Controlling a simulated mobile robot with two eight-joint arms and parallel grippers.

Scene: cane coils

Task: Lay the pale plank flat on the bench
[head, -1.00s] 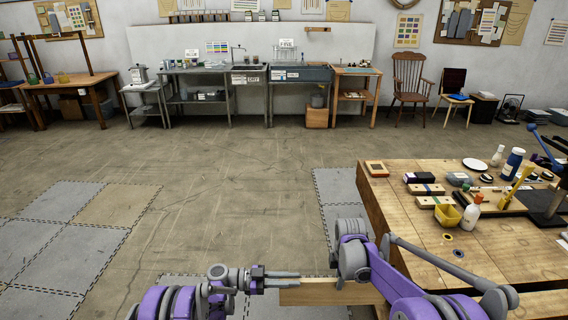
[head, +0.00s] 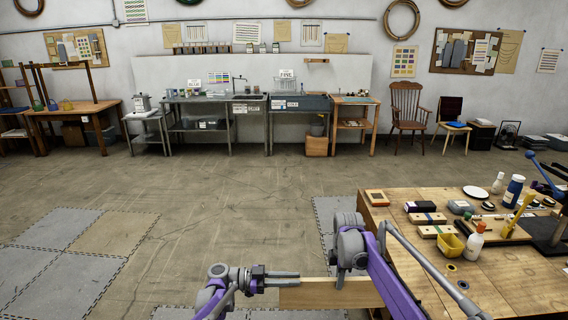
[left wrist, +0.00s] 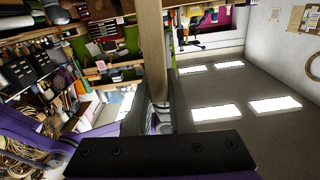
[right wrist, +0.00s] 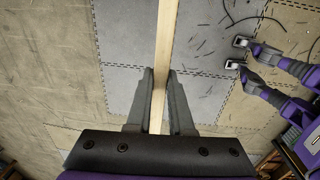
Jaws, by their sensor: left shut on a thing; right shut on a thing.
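The pale plank (head: 330,294) is held on edge, its broad face towards the head camera, beside the left end of the wooden bench (head: 500,275). My left gripper (head: 298,275) is shut on the plank's left end; the plank also runs up between its fingers in the left wrist view (left wrist: 152,50). My right gripper (head: 341,282) is shut on the plank further right, partly hidden by its own arm. In the right wrist view, the plank (right wrist: 167,35) passes between the fingers above the floor.
The bench carries a yellow tub (head: 450,246), a white bottle (head: 475,238), a blue bottle (head: 513,191), wrapped blocks (head: 427,218) and an orange-framed item (head: 377,197) near its far left corner. Open floor with grey mats (head: 60,235) lies to the left.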

